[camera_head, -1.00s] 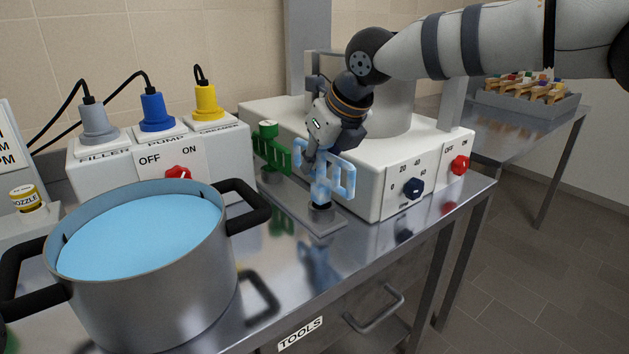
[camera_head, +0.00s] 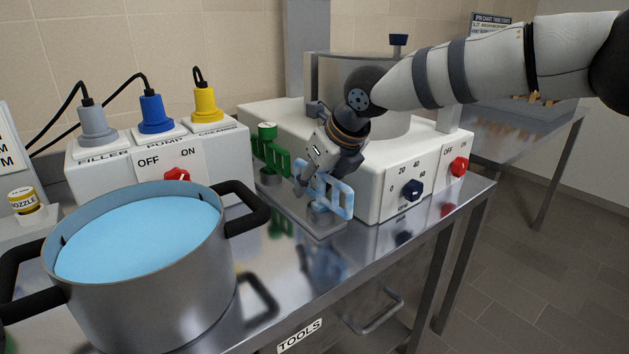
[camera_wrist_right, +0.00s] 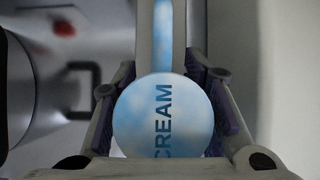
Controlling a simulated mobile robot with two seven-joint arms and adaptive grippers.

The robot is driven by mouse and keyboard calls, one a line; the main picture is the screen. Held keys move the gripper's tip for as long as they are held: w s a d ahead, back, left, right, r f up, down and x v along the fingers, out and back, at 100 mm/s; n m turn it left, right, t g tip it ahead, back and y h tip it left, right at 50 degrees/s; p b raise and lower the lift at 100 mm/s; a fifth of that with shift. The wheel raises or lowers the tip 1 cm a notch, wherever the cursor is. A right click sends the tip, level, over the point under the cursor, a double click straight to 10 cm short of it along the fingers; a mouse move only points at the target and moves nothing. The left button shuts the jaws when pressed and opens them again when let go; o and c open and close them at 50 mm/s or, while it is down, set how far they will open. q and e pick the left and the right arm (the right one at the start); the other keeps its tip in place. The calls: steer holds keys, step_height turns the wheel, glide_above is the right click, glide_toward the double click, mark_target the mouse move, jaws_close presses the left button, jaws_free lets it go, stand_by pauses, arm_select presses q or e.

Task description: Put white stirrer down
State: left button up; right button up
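The white stirrer (camera_head: 340,197), pale blue-tinted with looped paddles, stands upright at the front end of a flat metal rack (camera_head: 294,208). Its lower end is at a grey holder (camera_head: 320,215); I cannot tell whether it is fully seated. My right gripper (camera_head: 311,178) is shut on the stirrer from above. In the right wrist view its round cap (camera_wrist_right: 163,115), marked CREAM, lies between the fingers. A green stirrer (camera_head: 269,150) stands in the rack behind it. My left gripper is out of view.
A steel pot (camera_head: 150,290) of blue liquid stands left of the rack. A white machine (camera_head: 395,190) with blue and red knobs is close on the right. Plugged switch boxes (camera_head: 222,140) stand behind the pot. The front steel tabletop (camera_head: 290,285) is clear.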

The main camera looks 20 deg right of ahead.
steer(key=p+v, duration=0.1)
steer(key=v, duration=1.1)
steer(key=shift+r+p, duration=0.2)
steer(key=shift+p, duration=0.15)
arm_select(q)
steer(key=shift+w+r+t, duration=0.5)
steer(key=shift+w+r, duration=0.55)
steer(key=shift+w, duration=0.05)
arm_select(e)
steer(key=shift+f, duration=0.1)
